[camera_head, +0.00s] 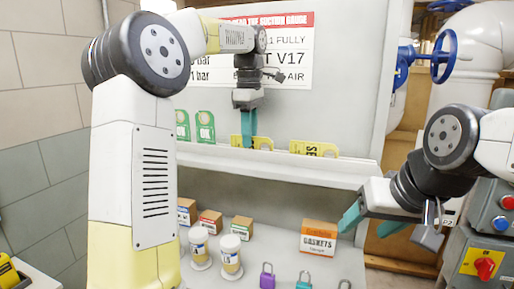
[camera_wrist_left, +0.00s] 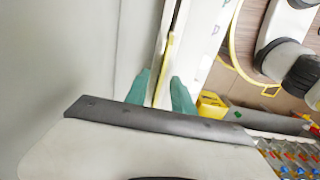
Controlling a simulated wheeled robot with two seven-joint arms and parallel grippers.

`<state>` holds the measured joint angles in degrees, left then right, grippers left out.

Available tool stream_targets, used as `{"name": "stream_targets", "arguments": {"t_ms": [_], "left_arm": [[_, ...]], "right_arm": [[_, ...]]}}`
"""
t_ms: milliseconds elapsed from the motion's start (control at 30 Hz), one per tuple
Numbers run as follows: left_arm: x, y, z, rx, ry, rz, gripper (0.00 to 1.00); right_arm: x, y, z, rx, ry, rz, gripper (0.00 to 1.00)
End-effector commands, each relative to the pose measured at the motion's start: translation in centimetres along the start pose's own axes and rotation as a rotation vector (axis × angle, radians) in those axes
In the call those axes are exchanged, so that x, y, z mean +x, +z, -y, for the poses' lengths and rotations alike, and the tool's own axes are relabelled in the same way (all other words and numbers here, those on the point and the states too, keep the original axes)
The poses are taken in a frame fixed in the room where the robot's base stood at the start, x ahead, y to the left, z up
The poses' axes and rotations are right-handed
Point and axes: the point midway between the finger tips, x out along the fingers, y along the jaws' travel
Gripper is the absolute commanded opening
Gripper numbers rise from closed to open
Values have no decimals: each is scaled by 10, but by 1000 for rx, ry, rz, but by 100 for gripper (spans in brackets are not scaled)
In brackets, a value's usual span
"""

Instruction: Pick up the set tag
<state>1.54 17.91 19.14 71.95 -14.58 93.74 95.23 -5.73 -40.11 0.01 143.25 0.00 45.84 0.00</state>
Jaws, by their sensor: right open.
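Two yellow tags stand on the white ledge below the sign. The right one (camera_head: 314,149) shows lettering that looks like "SET". The left one (camera_head: 263,142) is partly hidden by my left gripper (camera_head: 247,142), which points down at it. In the left wrist view my left gripper (camera_wrist_left: 161,92) has its teal fingers apart, with a thin yellow tag edge (camera_wrist_left: 168,52) between them. A gap shows beside the fingers, so it does not appear clamped. My right gripper (camera_head: 371,223) is open and empty, right of the gasket box.
Two green tags (camera_head: 205,126) stand on the ledge (camera_head: 285,165) at the left. On the lower shelf are small boxes, white jars (camera_head: 231,256), a gaskets box (camera_head: 319,238) and padlocks (camera_head: 267,277). A control box (camera_head: 490,262) and blue-wheeled pipes stand at the right.

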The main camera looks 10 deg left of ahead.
Motion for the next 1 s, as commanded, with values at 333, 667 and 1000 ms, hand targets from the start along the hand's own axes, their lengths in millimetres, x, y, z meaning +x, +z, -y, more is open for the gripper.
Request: {"name": "stream_targets", "arguments": {"t_ms": [333,667,1000], "left_arm": [[6,0,0,0,1,0,22],[6,0,0,0,1,0,0],[-2,0,-1,1,4,0,0]], "right_arm": [[0,0,0,0,0,0,62],[0,0,0,0,0,0,62],[0,0,0,0,0,0,62]]}}
